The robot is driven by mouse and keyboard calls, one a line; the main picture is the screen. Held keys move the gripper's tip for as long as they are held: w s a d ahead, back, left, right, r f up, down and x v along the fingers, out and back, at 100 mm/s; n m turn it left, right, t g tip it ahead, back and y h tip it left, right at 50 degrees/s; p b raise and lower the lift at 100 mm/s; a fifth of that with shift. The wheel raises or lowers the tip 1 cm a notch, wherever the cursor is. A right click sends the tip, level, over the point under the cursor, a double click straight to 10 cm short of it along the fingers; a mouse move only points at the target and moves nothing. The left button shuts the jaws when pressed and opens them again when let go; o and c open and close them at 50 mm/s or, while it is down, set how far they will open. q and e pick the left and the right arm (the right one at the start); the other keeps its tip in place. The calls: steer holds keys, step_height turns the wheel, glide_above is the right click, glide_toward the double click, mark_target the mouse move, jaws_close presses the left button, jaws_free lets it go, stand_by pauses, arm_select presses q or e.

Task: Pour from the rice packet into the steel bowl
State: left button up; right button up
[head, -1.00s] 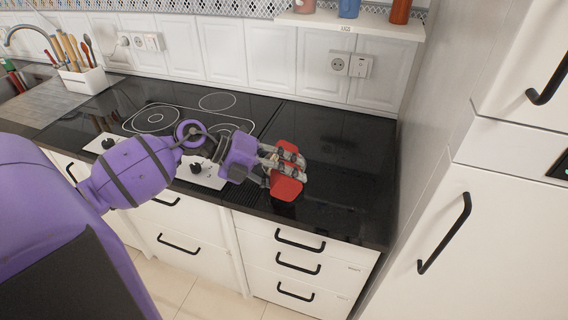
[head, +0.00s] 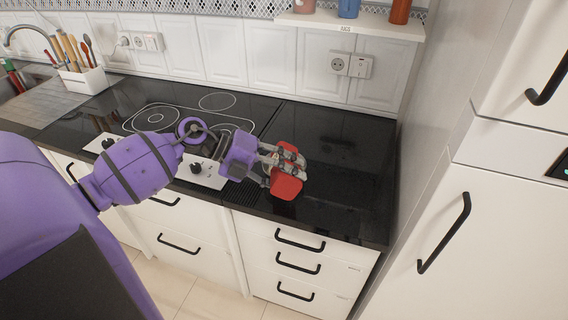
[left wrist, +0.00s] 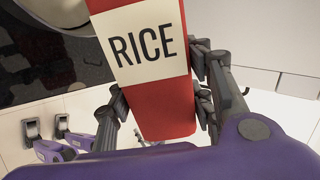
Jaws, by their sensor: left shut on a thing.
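The rice packet (left wrist: 150,95) is red with a cream label reading RICE. My left gripper (head: 284,165) is shut on it, and the packet also shows red in the head view (head: 286,186). In the left wrist view the fingers lie on both sides of the packet. The packet is over the dark counter near its front edge.
The dark counter (head: 345,160) is clear to the right of the gripper, up to a tall white cabinet (head: 480,240). A hob (head: 160,115) lies to the left. A white utensil holder (head: 83,80) stands further left. A shelf (head: 350,25) hangs at the back.

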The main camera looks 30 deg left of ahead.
arm_select(q)
steer(key=shift+w+a+r+n+g+h, duration=0.15)
steer(key=shift+w+r+n, duration=0.1)
steer(key=shift+r, duration=0.15)
steer(key=shift+w+r+n+g+h, duration=0.15)
steer(key=shift+r+n, duration=0.1)
steer(key=shift+r, duration=0.15)
stand_by(2.0)
steer(key=shift+w+a+r, duration=0.1)
steer(key=shift+w+r, duration=0.05)
steer(key=shift+r, duration=0.1)
stand_by(1.1)
